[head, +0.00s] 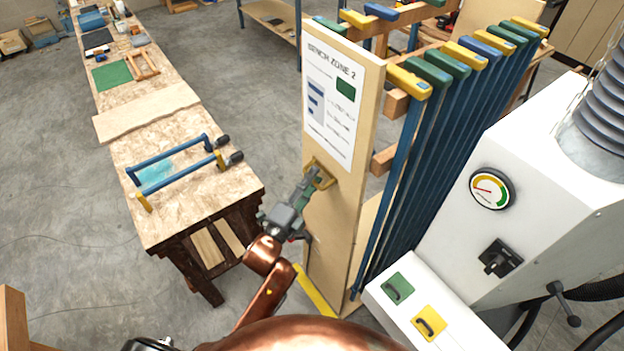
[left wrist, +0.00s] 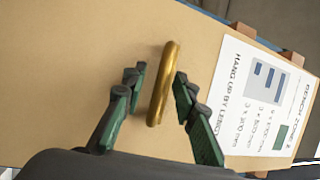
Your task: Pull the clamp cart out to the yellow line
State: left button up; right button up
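The clamp cart (head: 345,215) is a tall pale wooden frame with a "BENCH ZONE 2" sign on its end panel. Blue bar clamps (head: 405,170) with green, yellow and blue ends hang along it. A brass handle (head: 322,174) is fixed on the end panel and also shows in the left wrist view (left wrist: 163,85). My left gripper (head: 314,182) is at the handle, its two green fingers apart on either side of it, with gaps visible in the left wrist view (left wrist: 160,88). A yellow line (head: 315,291) lies on the floor by the panel's foot.
A workbench (head: 190,195) with two blue clamps stands to the left of the cart. A white machine (head: 530,200) with a gauge and hoses stands close on the right. Grey concrete floor (head: 70,240) is open at the far left.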

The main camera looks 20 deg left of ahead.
pick_arm(q)
jog(key=shift+c, duration=0.4)
grip_shut()
dwell(0.4)
